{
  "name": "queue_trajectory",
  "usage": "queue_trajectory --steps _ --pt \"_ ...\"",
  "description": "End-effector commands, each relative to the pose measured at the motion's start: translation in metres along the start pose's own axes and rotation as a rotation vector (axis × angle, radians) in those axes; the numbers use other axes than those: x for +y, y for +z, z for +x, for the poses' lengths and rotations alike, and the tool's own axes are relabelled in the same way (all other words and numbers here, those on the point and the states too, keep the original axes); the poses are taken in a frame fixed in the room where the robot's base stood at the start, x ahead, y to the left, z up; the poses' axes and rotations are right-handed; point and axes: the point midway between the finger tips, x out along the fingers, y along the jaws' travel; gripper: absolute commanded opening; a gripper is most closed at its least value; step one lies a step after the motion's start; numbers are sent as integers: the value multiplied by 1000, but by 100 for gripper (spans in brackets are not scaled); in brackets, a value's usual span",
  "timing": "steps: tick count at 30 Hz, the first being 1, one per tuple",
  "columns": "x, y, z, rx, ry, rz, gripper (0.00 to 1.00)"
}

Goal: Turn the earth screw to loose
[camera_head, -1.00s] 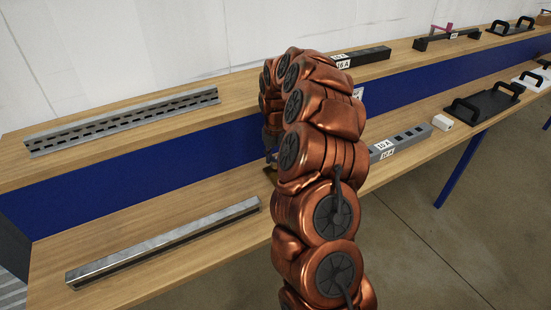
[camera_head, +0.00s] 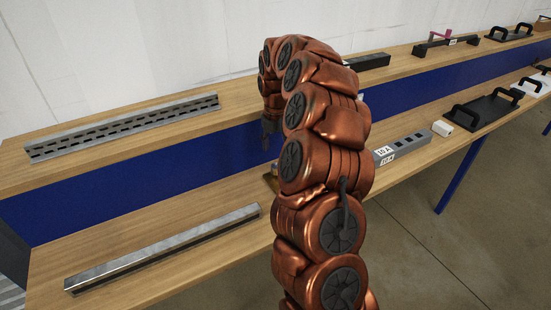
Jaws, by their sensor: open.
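My copper-coloured arm rises in the middle of the picture and bends over to the left at its top. My dark gripper (camera_head: 268,142) hangs down from it, in front of the blue panel and above the lower shelf. Its jaws are small in the picture and partly behind the arm; it is open, with nothing seen between the fingers. Just below it, a small brass-coloured piece (camera_head: 270,183) shows on the lower shelf, mostly hidden by my arm. I cannot make out an earth screw.
A slotted metal rail (camera_head: 125,126) lies on the upper shelf at left. A plain metal rail (camera_head: 165,248) lies on the lower shelf. A grey box (camera_head: 408,144) labelled 10 A, a white block (camera_head: 442,128) and a black handled plate (camera_head: 485,110) sit right of my arm.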

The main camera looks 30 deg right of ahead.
Motion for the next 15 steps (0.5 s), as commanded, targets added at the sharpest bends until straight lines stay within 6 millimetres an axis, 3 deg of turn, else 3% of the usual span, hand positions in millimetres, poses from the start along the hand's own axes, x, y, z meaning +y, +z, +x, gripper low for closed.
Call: queue_trajectory --steps 6,15 --pt "1 1 -33 -3 2 0 57" --pt "0 0 -44 2 -2 -1 57"
